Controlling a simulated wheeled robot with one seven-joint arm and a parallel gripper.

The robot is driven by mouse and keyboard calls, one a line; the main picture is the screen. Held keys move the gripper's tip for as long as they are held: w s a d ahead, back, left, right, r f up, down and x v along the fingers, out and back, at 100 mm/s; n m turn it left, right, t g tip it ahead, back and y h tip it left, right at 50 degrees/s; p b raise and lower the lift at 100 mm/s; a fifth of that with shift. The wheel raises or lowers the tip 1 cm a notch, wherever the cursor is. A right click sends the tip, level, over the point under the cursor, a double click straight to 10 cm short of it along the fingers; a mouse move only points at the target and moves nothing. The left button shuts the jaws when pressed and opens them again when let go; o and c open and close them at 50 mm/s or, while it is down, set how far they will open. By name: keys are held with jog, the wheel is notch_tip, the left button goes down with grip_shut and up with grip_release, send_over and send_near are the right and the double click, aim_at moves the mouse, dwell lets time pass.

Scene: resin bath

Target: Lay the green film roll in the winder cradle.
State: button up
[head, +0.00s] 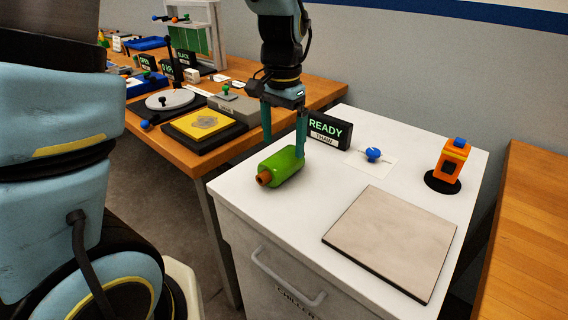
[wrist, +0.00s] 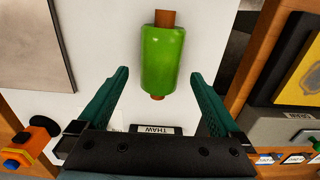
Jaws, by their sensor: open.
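The green film roll (head: 281,167) lies on its side on the white chiller top, near its left edge, with a brown core showing at its end. In the wrist view the roll (wrist: 162,60) points lengthwise up the picture, centred between the fingers and mostly beyond their tips. My gripper (head: 284,147) is open, pointing down just over the roll's rear part, with its teal fingers spread. The open fingers also show in the wrist view (wrist: 160,73), with clear space between each one and the roll. I cannot make out the winder cradle for certain.
A READY sign (head: 330,131) stands close behind my gripper. A blue-knobbed piece (head: 373,154), an orange device (head: 453,160) and a flat beige plate (head: 392,240) occupy the chiller top. The wooden table (head: 185,158) at left holds a yellow-topped block (head: 201,124) and other equipment.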

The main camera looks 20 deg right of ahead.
aim_at(282, 154)
jog(key=shift+a+f+p, duration=0.15)
jog(key=shift+f+p, duration=0.5)
jog(key=shift+f, duration=2.35)
jog(key=shift+c, duration=0.4)
grip_shut()
jog(key=shift+r, duration=0.1)
